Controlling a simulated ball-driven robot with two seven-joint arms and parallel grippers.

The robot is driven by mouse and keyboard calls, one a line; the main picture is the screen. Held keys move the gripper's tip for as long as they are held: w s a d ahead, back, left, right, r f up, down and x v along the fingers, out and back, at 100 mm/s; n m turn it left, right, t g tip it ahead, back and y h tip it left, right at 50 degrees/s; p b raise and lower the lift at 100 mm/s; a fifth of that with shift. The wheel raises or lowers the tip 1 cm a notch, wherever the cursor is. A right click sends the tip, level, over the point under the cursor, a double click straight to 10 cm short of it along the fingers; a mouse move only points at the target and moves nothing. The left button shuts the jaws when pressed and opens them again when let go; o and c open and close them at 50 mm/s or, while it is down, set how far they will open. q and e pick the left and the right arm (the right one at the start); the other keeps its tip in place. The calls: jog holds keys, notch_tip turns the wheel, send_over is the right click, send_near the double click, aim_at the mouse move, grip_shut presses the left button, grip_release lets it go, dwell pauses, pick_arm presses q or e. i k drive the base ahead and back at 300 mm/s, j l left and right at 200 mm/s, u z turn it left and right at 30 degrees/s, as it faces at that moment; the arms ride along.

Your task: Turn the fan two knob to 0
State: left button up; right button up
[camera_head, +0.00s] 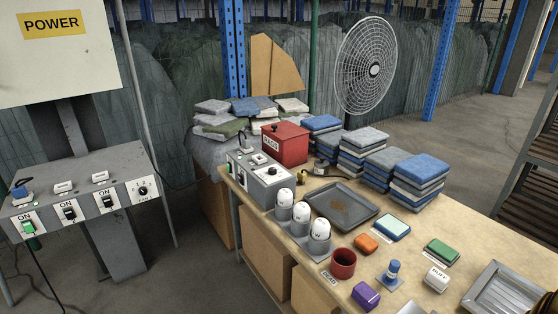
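A grey box with switches (90,190) stands at the left under the yellow POWER sign. A small dark knob (143,190) sits on a white plate at its right end; the text below seems to start with FAN, but its number is too small to read surely. A second grey control box (262,182) stands on the table with a black knob (271,172) on its front; its label is not legible. I cannot tell which knob is fan two, nor their settings. A round wire fan (366,66) stands behind the table. Neither of my grippers is in view.
Floor shows between the switch box and table.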

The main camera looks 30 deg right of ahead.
aim_at(272, 171)
jog(key=i+z, duration=0.95)
jog(key=z, duration=0.2)
